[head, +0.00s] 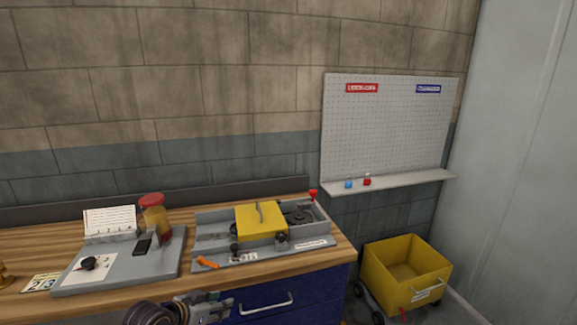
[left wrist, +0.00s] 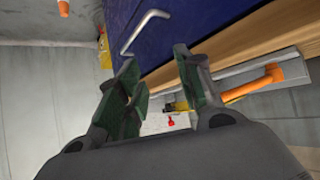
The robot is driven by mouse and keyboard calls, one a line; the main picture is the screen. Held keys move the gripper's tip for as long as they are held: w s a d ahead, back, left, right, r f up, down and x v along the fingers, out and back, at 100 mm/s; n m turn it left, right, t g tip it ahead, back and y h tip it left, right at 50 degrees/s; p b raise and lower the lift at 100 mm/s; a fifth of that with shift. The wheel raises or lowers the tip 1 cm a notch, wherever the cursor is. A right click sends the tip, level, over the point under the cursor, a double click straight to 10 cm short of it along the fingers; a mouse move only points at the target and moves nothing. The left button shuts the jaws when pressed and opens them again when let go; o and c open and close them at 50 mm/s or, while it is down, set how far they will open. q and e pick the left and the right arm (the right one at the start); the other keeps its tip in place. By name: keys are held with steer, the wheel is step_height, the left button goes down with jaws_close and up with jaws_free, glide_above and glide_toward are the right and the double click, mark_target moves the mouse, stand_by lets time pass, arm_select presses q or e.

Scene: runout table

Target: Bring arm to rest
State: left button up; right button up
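My left gripper (head: 212,307) is low in the head view, in front of the workbench's front edge and near the blue drawer front (head: 275,297). In the left wrist view its two fingers (left wrist: 158,72) stand apart with nothing between them, and the drawer handle and bench edge show beyond. It touches nothing that I can see. My left forearm comes in from the bottom edge of the head view. My right arm and gripper are in neither view.
The wooden workbench (head: 335,247) carries a grey fixture with a yellow block (head: 262,222), an orange-handled tool (head: 207,263), a red-lidded jar (head: 154,218) and a grey panel (head: 120,270). A yellow cart (head: 378,267) stands right, below a pegboard (head: 388,130).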

arm_select(q)
steer(key=s+a+f+n+g+y, duration=0.1)
steer(key=s+f+n+g+y, duration=0.2)
steer(key=s, duration=0.9)
steer(key=s+a+f+n+g+y, duration=0.15)
steer(key=s+f, duration=0.45)
steer(key=s, duration=0.6)
step_height(320, 180, down, 32)
steer(key=s+m+g, duration=0.1)
steer(key=g, duration=0.1)
steer(key=s+a+f, duration=0.3)
steer(key=s+f, duration=0.7)
steer(key=s, duration=0.1)
steer(key=s+a+f+g, duration=0.1)
steer(key=s+a+f, duration=0.3)
steer(key=s+f, duration=0.6)
steer(key=shift+s+y, duration=0.45)
steer(key=shift+s, duration=0.05)
